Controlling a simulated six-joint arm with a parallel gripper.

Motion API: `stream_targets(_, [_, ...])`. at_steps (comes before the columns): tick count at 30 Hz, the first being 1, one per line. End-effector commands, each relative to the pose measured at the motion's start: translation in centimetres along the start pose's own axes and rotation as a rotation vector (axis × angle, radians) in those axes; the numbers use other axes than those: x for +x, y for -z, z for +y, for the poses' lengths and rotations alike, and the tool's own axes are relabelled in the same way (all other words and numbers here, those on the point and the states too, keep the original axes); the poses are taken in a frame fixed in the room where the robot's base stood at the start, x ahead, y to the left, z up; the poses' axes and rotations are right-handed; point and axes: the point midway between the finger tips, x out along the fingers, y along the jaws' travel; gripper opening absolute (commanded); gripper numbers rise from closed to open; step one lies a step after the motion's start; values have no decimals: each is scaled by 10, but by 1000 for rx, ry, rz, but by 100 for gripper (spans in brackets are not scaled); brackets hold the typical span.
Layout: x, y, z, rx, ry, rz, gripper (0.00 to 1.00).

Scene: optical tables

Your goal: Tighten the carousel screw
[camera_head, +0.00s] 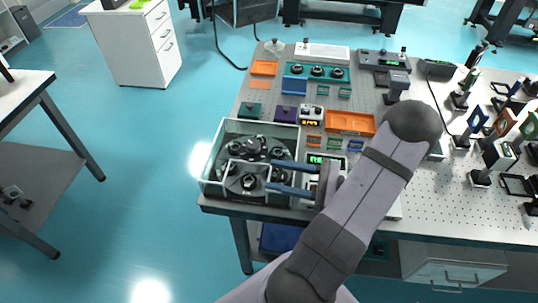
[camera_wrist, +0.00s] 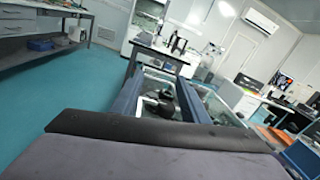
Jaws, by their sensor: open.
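A clear-walled box (camera_head: 212,170) at the table's near left corner holds the carousel, a cluster of dark round parts. A black knob (camera_head: 252,148) stands up near its middle; I cannot tell for sure that this is the carousel screw. My gripper (camera_head: 269,175) reaches in from the right, its two blue fingers apart with a gap between them. The fingertips are over the right part of the box. In the wrist view, black knob-like parts (camera_wrist: 166,98) show between the open fingers (camera_wrist: 160,78), and I see no contact. The body of my gripper hides the lower part of that view.
The perforated table (camera_head: 420,185) carries an orange tray (camera_head: 350,123), a teal block with black knobs (camera_head: 317,72) and small instruments behind the box. Optical mounts (camera_head: 480,178) crowd the right side. Open floor lies left of the table.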

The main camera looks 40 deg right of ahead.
Motion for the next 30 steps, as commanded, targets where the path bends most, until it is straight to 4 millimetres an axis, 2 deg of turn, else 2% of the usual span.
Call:
stream_targets(3, [-22, 10, -10, 120, 75, 13, 41])
stream_targets(6, [-31, 20, -12, 186, 104, 20, 41])
stream_targets(14, [-36, 27, -12, 226, 118, 27, 41])
stream_targets(20, [-22, 25, -14, 226, 114, 25, 41])
stream_targets(30, [20, 26, -18, 225, 113, 26, 41])
